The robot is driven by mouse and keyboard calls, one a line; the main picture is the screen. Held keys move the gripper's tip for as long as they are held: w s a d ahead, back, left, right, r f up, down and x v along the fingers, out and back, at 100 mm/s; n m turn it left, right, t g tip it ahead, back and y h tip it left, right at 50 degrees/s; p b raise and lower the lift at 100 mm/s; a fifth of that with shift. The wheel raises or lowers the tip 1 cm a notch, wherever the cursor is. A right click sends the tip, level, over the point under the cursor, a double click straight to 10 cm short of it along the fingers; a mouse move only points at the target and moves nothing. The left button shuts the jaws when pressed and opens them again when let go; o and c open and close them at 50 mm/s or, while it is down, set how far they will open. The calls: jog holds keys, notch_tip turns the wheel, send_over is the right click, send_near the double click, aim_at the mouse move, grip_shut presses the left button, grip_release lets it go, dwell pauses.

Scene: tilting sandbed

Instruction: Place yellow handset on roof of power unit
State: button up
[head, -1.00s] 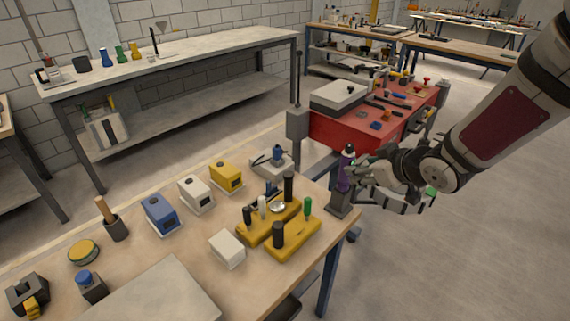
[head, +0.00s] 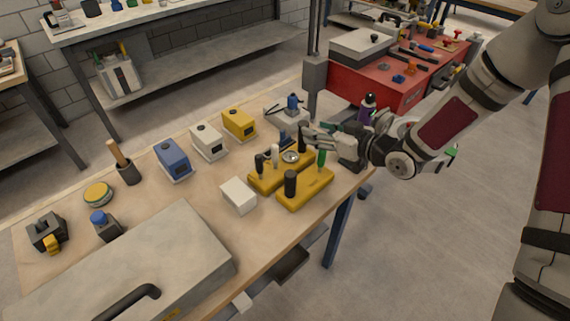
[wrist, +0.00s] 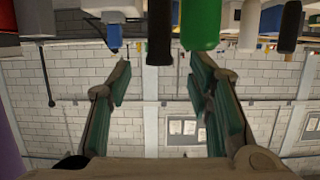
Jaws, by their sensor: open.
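A yellow box with a dark front panel (head: 239,125) stands toward the back of the wooden bench, in a row with a similar white box (head: 208,142) and blue box (head: 173,159). I cannot tell for sure which thing is the handset or the power unit. Two yellow stands (head: 305,196) hold upright handles. My gripper (head: 312,136) is open and empty at the right end of the bench, close to the stands, right of the yellow box. In the wrist view its fingers (wrist: 157,90) are apart, with a green handle (wrist: 201,24) and black handle (wrist: 160,32) beyond them.
A small white block (head: 238,195) lies left of the stands. A large grey case (head: 190,250) with a black handle fills the front of the bench. A purple bottle (head: 366,110) stands behind my gripper. A red cart (head: 395,95) stands beyond the bench.

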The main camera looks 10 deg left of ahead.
jog(key=shift+f+x, duration=0.15)
jog(key=shift+x, duration=1.5)
jog(key=shift+f+x, duration=0.15)
jog(key=shift+x, duration=1.45)
jog(key=shift+d, duration=0.1)
grip_shut()
